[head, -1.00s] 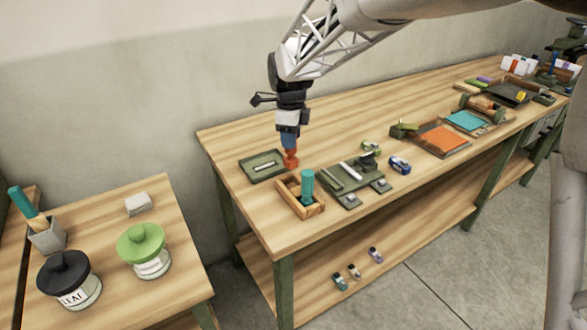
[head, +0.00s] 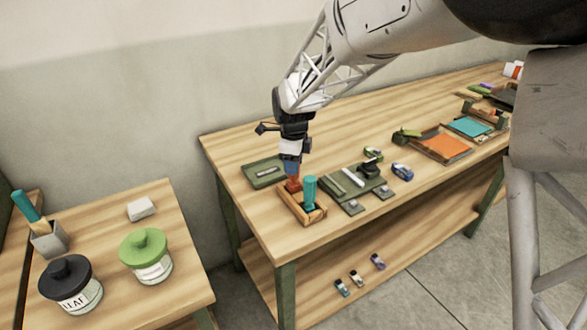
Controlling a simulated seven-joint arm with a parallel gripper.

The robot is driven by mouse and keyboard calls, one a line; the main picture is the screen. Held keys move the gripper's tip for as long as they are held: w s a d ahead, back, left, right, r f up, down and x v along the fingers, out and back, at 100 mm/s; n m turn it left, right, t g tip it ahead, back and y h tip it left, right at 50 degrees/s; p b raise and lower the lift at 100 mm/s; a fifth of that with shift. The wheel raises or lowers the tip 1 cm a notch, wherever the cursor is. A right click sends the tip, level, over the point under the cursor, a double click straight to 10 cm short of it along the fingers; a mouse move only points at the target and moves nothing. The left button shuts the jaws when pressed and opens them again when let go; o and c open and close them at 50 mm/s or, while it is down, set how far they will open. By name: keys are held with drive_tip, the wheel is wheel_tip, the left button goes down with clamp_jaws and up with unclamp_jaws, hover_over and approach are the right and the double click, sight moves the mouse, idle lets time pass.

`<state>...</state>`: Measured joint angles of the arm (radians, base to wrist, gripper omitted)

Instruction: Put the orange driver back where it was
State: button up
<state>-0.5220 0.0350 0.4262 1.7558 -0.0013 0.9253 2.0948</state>
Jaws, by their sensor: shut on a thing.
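The orange driver (head: 293,184) is upright below my gripper (head: 291,170), which is shut on its upper part. The driver is at the back end of a small wooden rack (head: 308,220) on the long workbench. Its lower end is not clearly visible, so I cannot tell whether it sits in the rack or just above it. A teal driver (head: 310,191) stands upright in the front part of the same rack, just right of the orange one.
A green tray (head: 250,178) lies behind-left of the rack. A green board (head: 340,190) with small parts lies to the right, with small blue and green items beyond. Lidded jars (head: 146,257) stand on the separate left table. The bench's near-left corner is clear.

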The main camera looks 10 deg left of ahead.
drive_tip(key=shift+f, duration=0.95)
drive_tip(key=shift+f, duration=0.15)
drive_tip(key=o, duration=0.9)
wheel_tip(320, 180, up, 12)
drive_tip(key=shift+r, duration=0.15)
drive_tip(key=shift+d, duration=0.1)
idle(0.5)
